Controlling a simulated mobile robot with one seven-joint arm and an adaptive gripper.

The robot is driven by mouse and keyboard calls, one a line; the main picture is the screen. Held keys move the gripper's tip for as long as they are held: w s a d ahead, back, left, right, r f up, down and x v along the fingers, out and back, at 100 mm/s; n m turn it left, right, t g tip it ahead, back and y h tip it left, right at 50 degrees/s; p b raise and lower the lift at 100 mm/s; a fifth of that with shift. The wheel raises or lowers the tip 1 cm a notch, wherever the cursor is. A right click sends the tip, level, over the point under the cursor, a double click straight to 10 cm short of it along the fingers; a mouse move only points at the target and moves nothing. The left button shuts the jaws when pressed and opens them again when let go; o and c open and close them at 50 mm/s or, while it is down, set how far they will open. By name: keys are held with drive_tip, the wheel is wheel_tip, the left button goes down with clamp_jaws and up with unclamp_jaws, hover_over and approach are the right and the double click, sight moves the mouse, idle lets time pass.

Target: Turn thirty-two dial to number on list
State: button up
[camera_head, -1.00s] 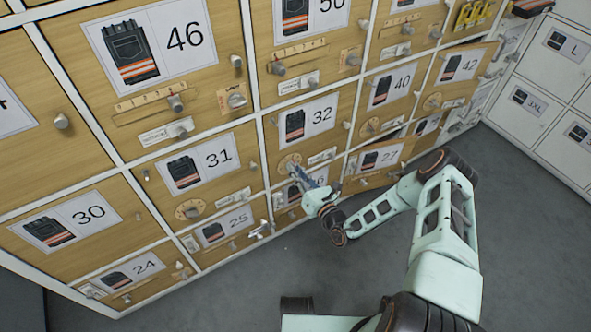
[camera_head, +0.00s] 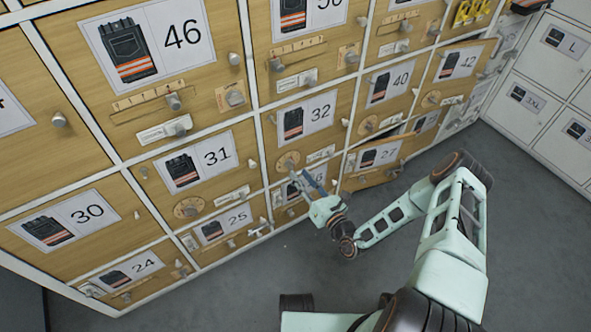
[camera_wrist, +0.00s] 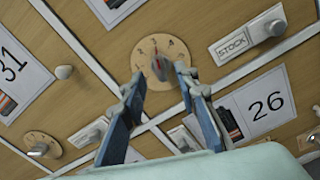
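The locker door marked 32 (camera_head: 322,111) is in the middle of the head view and looks closed. Its round wooden dial (camera_head: 288,162) sits at the door's lower left. In the wrist view the dial (camera_wrist: 145,46) shows numbers around a grey knob (camera_wrist: 158,66) with a red mark; the exact setting is too small to read. My gripper (camera_wrist: 159,76) is open, its two blue fingers apart. The knob shows between and just beyond the fingertips, with no clear contact. In the head view my gripper (camera_head: 297,180) is just below the dial. I see no list.
A STOCK plate (camera_wrist: 232,44) with a grey knob lies right of the dial. Door 31 (camera_head: 217,156) with its own dial is left, door 26 (camera_wrist: 265,104) below. Door 27 (camera_head: 388,155) appears ajar near my arm. Grey floor (camera_head: 240,295) is open in front.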

drive_tip(key=v, duration=0.7)
idle(0.3)
